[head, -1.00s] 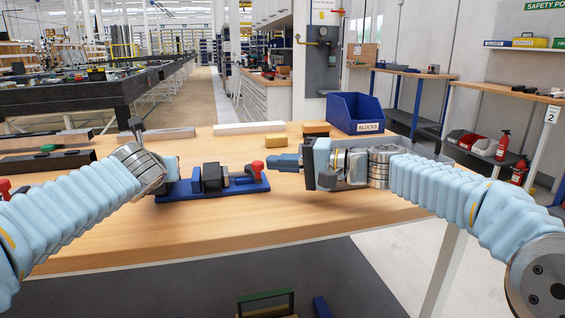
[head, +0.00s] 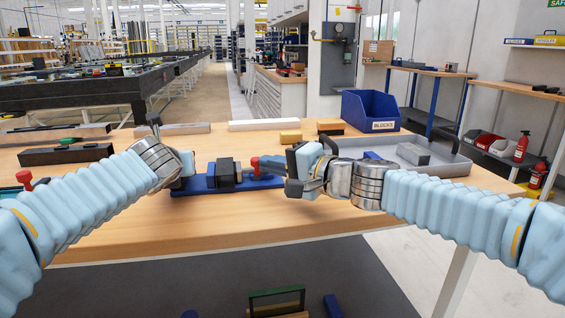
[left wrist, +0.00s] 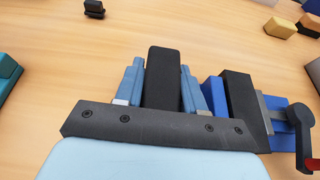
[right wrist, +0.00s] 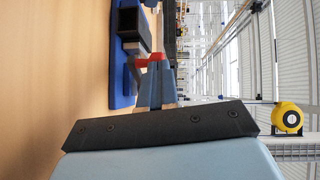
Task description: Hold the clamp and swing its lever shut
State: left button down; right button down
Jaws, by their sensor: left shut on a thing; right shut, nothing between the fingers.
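The clamp (head: 224,174) has a blue base plate (head: 205,190) on the wooden bench, a dark block and a lever with a red knob (head: 255,162). My left gripper (left wrist: 160,88) is shut on the clamp's dark upright post (left wrist: 163,75), with one blue finger on each side. In the head view its fingers are largely hidden by my own wrist. The lever also shows at the right edge of the left wrist view (left wrist: 300,125). My right gripper (right wrist: 155,75) is shut and empty, its fingertips right at the red knob (right wrist: 150,58); contact is hard to tell.
A grey tray (head: 455,165) with a grey block stands behind my right gripper. Behind are a blue BLOCKS bin (head: 370,110), a yellow block (head: 291,137) and a white bar (head: 263,125). A dark bar (head: 65,154) lies at left. The bench's front strip is clear.

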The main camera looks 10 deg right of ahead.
pick_arm(q)
jog(key=shift+d+f, duration=0.1)
jog(key=shift+d, duration=0.05)
pick_arm(e)
jog(key=shift+w+a, duration=0.1)
jog(key=shift+a, duration=0.95)
